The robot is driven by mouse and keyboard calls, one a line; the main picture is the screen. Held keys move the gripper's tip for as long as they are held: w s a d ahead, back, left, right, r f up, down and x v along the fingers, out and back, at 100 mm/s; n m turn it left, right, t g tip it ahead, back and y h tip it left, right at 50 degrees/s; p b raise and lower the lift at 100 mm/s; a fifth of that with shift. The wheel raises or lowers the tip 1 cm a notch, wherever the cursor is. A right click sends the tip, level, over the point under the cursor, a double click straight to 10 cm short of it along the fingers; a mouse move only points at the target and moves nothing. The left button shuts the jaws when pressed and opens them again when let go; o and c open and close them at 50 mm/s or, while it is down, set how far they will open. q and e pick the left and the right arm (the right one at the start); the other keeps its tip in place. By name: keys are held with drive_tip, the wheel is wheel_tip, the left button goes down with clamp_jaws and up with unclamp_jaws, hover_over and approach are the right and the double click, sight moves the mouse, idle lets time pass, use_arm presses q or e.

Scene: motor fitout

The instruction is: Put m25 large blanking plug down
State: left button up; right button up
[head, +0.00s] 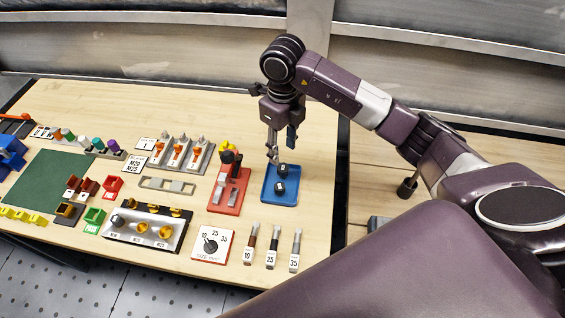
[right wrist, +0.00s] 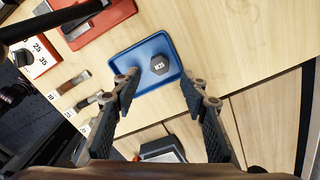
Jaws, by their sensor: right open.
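The M25 large blanking plug (right wrist: 159,64) is a dark, many-sided cap marked M25. It rests in the blue tray (right wrist: 150,46), in the gap between my right gripper's fingers but apart from both. In the head view, two dark plugs, a far one (head: 282,170) and a near one (head: 279,187), sit in the blue tray (head: 291,199). The near one is mostly hidden by a finger in the right wrist view. My right gripper (head: 280,153) points down over the tray's far part, open and empty; it also shows in the right wrist view (right wrist: 157,83). My left gripper is not in view.
A dial card (head: 213,245) and several numbered tools lie in front. A metal block with brass fittings (head: 144,229) and a green mat (head: 50,180) are further left. The table's right edge is close by.

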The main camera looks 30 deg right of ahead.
drive_tip(key=shift+r+b, duration=0.45)
drive_tip(key=shift+r, duration=1.85)
drive_tip(key=shift+s+f, duration=0.1)
